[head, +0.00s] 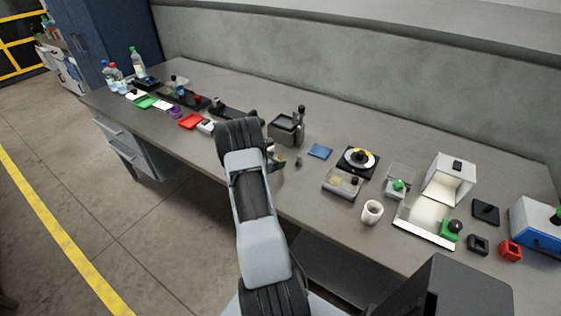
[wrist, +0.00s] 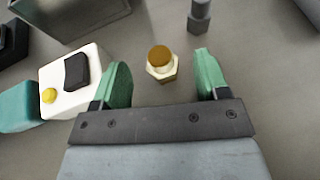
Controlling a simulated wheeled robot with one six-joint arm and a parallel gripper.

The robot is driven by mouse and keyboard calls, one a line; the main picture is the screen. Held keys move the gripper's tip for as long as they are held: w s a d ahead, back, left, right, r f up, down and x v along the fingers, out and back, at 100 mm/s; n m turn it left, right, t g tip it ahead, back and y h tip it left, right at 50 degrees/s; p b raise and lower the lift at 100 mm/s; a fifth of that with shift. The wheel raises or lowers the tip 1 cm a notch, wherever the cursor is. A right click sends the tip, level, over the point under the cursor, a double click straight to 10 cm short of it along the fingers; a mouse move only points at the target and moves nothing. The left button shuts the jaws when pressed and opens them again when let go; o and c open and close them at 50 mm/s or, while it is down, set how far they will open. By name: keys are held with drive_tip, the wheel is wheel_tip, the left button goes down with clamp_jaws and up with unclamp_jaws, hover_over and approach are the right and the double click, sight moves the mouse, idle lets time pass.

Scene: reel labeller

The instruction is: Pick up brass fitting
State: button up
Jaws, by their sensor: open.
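The brass fitting (wrist: 161,64) shows in the wrist view, standing on the grey bench, with a brownish-gold round top and a paler hexagonal lower part. My gripper (wrist: 164,70) is open, with one green finger on each side of the fitting. The fitting sits between the fingertips, a little nearer the left finger, with a visible gap on both sides. In the head view my arm hides most of the gripper, and I cannot make out the fitting clearly there.
A white device with a black switch and yellow button (wrist: 72,78) stands close beside the left finger. A small grey post (wrist: 199,15) stands beyond the right finger; a metal box (wrist: 65,15) is at the upper left. A blue pad (head: 319,151) and white mug (head: 372,212) lie right of my arm.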

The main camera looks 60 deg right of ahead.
sight(282, 157)
drive_tip(key=shift+p+x, duration=0.9)
drive_tip(key=shift+x, duration=1.65)
drive_tip(key=shift+c, duration=0.3)
drive_tip(key=c, duration=1)
drive_tip(key=shift+r, duration=0.1)
